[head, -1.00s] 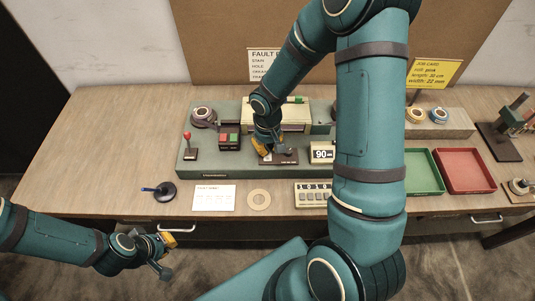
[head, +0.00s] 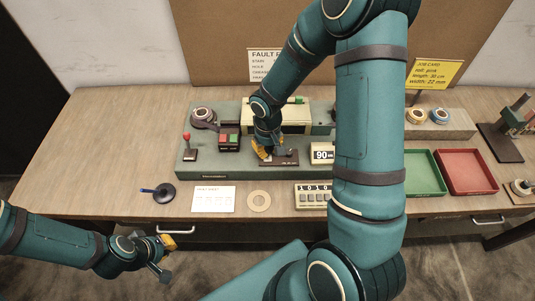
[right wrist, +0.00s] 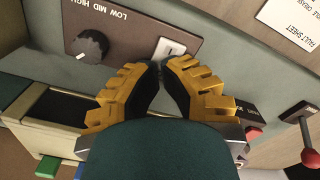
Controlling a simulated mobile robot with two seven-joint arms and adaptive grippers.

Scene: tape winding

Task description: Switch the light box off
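A cream box (head: 294,115), which I take for the light box, stands on the green base behind my right arm. It also shows at the lower left of the right wrist view (right wrist: 50,139). A brown panel (right wrist: 128,25) in front of it carries a black LOW MID HIGH knob (right wrist: 87,47) and a small white switch (right wrist: 172,48). My right gripper (right wrist: 161,66) is shut and empty, its yellow fingertips close at the switch; contact is unclear. In the head view this gripper (head: 261,150) is over the panel's left end. My left gripper (head: 161,257) hangs before the table; its opening is unclear.
A red-knobbed lever (head: 188,147) and a red-and-green button box (head: 229,139) stand left of the panel. A 90 display (head: 322,153) stands right. Green (head: 424,171) and red (head: 466,171) trays lie farther right. My right arm hides part of the base.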

